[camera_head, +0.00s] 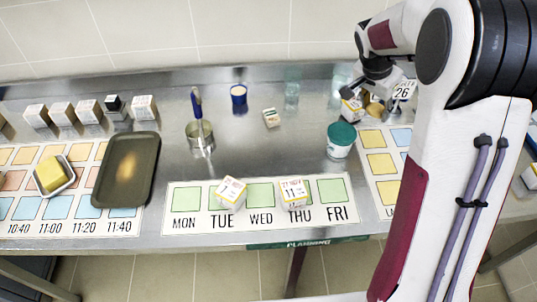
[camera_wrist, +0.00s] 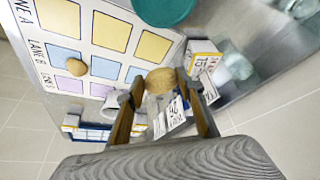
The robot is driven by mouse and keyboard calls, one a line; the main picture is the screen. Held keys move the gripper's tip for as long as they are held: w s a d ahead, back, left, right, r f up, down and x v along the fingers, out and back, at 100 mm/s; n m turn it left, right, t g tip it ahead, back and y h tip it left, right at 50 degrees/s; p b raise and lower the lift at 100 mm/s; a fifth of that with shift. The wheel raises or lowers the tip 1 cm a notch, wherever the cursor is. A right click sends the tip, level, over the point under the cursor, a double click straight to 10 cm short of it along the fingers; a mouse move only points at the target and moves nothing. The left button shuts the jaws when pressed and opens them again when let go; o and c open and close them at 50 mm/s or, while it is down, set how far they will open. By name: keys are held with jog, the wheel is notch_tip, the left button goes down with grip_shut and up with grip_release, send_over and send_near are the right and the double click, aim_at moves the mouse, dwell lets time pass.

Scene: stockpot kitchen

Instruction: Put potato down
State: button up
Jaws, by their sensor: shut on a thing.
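A tan, rounded potato (camera_wrist: 161,79) is between the fingertips of my gripper (camera_wrist: 158,96) in the wrist view. In the head view the potato (camera_head: 374,109) shows partly under my gripper (camera_head: 366,100), at the back right of the counter. My gripper is shut on it. I cannot tell whether the potato touches the surface beneath. A second brown, round item (camera_wrist: 76,67) lies on the lane mat (camera_wrist: 85,38), which has yellow, blue and purple squares.
Number-marked boxes stand close to my gripper, one with 15 (camera_wrist: 204,58) and one with 26 (camera_head: 403,90). A teal-lidded tub (camera_head: 341,140) is nearby. A weekday mat (camera_head: 260,219) carries two boxes. A ladle pot (camera_head: 201,140) and dark tray (camera_head: 126,168) are left; the middle counter is fairly clear.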

jog(key=s+a+n+y, duration=0.1)
jog(key=s+a+n, duration=0.1)
jog(key=a, duration=1.2)
jog(key=s+a+n+t+y, duration=0.1)
jog(key=a+n, duration=0.3)
jog(key=a, duration=1.1)
jog(key=shift+s+a+f+n+t, duration=0.15)
jog(key=shift+s+f+n+t, duration=0.2)
jog(key=shift+s, duration=0.3)
jog(key=shift+r, duration=0.1)
send_over(268, 155)
jog(key=s, duration=0.1)
jog(key=shift+s+a+f, duration=0.1)
jog(key=shift+f, duration=1.45)
jog(key=shift+s+a+f, duration=0.1)
jog(key=shift+f, duration=1.45)
jog(key=shift+f, duration=1.9)
jog(key=shift+f, duration=0.1)
